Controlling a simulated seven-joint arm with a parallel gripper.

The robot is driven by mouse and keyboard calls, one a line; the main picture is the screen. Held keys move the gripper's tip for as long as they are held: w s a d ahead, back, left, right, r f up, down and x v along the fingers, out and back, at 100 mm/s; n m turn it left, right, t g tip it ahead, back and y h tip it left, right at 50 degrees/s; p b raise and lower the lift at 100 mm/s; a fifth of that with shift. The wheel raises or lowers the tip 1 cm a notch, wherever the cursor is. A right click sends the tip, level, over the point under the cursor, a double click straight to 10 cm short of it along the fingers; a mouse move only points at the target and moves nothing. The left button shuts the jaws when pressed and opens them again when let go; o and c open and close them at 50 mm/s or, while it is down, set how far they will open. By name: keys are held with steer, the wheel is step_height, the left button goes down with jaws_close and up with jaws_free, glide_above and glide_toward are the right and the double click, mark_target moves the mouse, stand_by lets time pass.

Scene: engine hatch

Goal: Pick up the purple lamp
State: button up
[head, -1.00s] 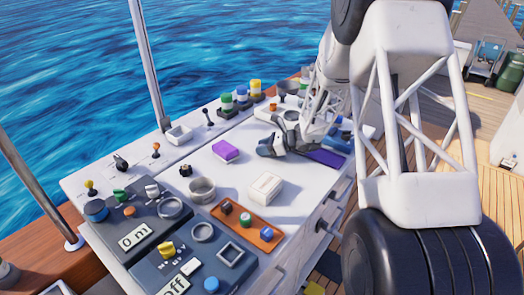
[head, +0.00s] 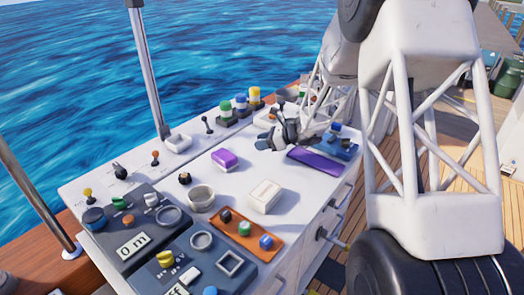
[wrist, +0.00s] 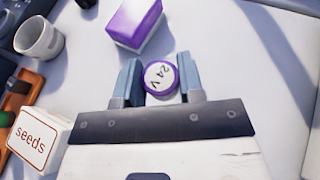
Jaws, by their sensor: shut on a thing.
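The purple lamp shows in the wrist view as a round piece (wrist: 161,77) with a purple rim and a white face marked "24 V". It sits between the two fingers of my gripper (wrist: 161,84), which is shut on it. In the head view my gripper (head: 268,142) is over the white console top, beyond a flat purple panel (head: 315,163). The lamp cannot be made out there. I cannot tell how far it is above the surface.
A purple and white box (head: 225,160) lies left of my gripper; it also shows in the wrist view (wrist: 135,22). A white box (head: 265,195), a grey cup (head: 201,198) and an orange tray (head: 226,236) are nearer. Coloured jars (head: 241,102) stand behind.

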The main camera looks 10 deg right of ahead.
steer(key=shift+r, duration=2)
